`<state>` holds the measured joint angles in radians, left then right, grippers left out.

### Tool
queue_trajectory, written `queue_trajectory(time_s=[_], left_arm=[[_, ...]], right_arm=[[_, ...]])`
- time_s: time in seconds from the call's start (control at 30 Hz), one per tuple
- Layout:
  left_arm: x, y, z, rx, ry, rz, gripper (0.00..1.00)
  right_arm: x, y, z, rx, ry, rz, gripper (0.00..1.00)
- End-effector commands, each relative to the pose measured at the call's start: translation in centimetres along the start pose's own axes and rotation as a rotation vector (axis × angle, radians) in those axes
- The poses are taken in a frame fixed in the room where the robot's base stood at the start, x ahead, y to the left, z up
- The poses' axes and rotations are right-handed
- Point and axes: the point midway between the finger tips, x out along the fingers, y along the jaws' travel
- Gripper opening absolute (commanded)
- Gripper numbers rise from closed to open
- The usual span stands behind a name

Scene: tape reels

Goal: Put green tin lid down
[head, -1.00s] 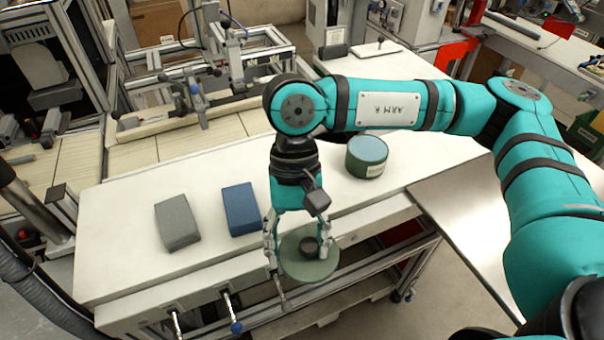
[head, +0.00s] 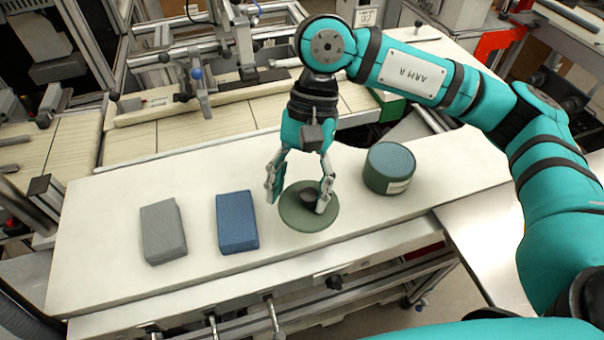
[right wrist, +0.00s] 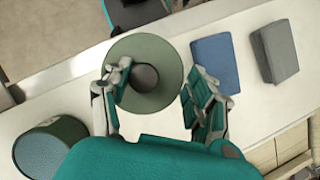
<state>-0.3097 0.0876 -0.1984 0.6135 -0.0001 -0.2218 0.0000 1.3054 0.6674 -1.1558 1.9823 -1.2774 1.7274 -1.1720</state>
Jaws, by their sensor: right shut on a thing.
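The green tin lid (head: 296,216) is a flat round disc with a dark knob (head: 309,197) at its middle. It appears over the white tabletop, right of the blue block; I cannot tell whether it touches the surface. My right gripper (head: 298,196) is shut on the lid from above, one finger against the knob and the other further out to the left. The lid also shows in the right wrist view (right wrist: 165,55), between the fingers of the right gripper (right wrist: 162,95). A round green tin (head: 388,182) with a blue top stands to the right. My left gripper is not in view.
A blue block (head: 237,222) and a grey block (head: 163,232) lie on the white table (head: 110,200) to the left. Clear surface lies behind the blocks and in front of the tin. Metal fixtures and rails (head: 190,100) stand behind the table.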

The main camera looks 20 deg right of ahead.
Motion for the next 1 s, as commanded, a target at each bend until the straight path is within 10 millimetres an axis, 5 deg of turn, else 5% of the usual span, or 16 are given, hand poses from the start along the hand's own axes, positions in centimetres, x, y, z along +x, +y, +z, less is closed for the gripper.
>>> queue_trajectory(time_s=[0.23,0.6,1.0], left_arm=[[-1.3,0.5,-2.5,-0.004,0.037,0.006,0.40],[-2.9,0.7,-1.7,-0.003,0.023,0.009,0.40],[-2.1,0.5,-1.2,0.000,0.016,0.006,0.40]], right_arm=[[-1.2,-1.0,-3.5,0.000,0.000,0.001,0.26],[1.8,-1.0,-5.1,0.000,-0.001,0.001,0.26],[2.5,-1.0,-5.4,-0.002,0.001,-0.001,0.26]])
